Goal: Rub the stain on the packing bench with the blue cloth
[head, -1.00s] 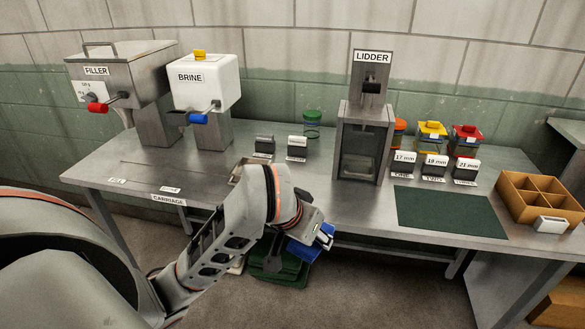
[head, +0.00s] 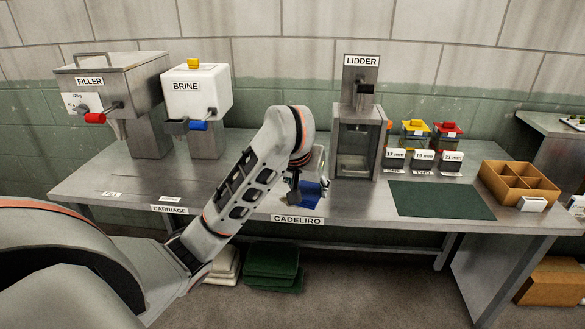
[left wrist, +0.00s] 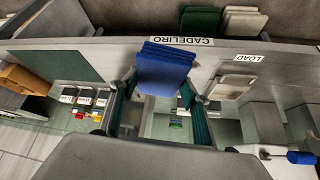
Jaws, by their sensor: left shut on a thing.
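My left gripper (head: 304,184) is shut on the folded blue cloth (head: 312,196), over the front part of the steel bench (head: 360,198), behind the CADELIRO label (head: 298,219). In the left wrist view the cloth (left wrist: 163,68) sits between the two fingers, close to the bench's front edge. I cannot tell whether the cloth touches the bench top. I cannot make out the stain clearly; my arm and the cloth cover part of the bench there. My right gripper is not in view.
The lidder (head: 360,120) stands behind and right of the cloth. A dark green mat (head: 440,200) and a divided box (head: 518,184) lie farther right. The brine machine (head: 197,95) and filler (head: 120,90) stand at left. Green folded cloths (head: 272,265) lie below the bench.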

